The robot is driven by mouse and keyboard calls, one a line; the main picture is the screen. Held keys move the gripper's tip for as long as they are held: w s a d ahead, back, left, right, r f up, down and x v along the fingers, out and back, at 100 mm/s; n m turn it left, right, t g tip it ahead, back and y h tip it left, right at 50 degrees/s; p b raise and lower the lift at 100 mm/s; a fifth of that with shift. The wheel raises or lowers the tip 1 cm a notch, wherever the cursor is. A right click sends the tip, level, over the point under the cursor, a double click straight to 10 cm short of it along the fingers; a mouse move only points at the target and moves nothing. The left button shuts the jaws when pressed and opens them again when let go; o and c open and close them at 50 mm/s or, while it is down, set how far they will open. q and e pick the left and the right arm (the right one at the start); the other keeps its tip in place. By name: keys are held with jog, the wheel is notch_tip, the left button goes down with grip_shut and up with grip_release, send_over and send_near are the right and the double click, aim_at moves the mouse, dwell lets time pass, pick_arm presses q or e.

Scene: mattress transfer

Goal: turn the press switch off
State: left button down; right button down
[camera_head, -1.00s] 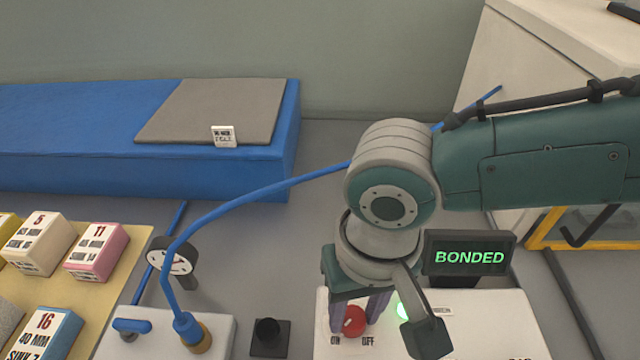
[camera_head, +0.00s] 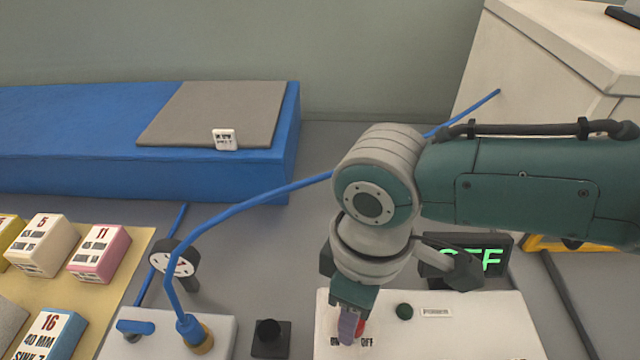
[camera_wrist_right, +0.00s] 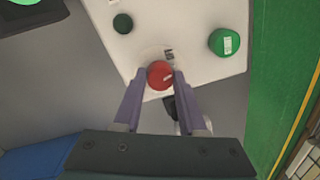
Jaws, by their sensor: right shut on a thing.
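The press switch is a red knob on a white control box (camera_head: 470,325), marked ON and OFF. In the head view the knob (camera_head: 361,327) is mostly hidden behind my right gripper (camera_head: 352,328). In the right wrist view the red knob (camera_wrist_right: 160,75) sits between the two purple fingers of my right gripper (camera_wrist_right: 158,82), which is shut on it. A dark green lamp (camera_head: 404,311) on the box is unlit. The display (camera_head: 480,260) behind the box reads OFF in green, partly hidden by my right wrist. My left gripper is not in view.
A blue mattress (camera_head: 80,130) with a grey felt sheet (camera_head: 215,110) lies at the back left. A blue hose (camera_head: 230,211) runs from a white box (camera_head: 225,335) behind my right arm. Labelled blocks, such as a pink one (camera_head: 99,254), stand at left. A green button (camera_wrist_right: 224,41) is on the control box.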

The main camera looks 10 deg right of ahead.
jog(key=n, duration=0.3)
jog(key=shift+n, duration=1.9)
jog(key=shift+c, duration=2.3)
grip_release()
notch_tip(320, 180, up, 10)
jog(key=p, duration=0.1)
jog(key=shift+w, duration=0.25)
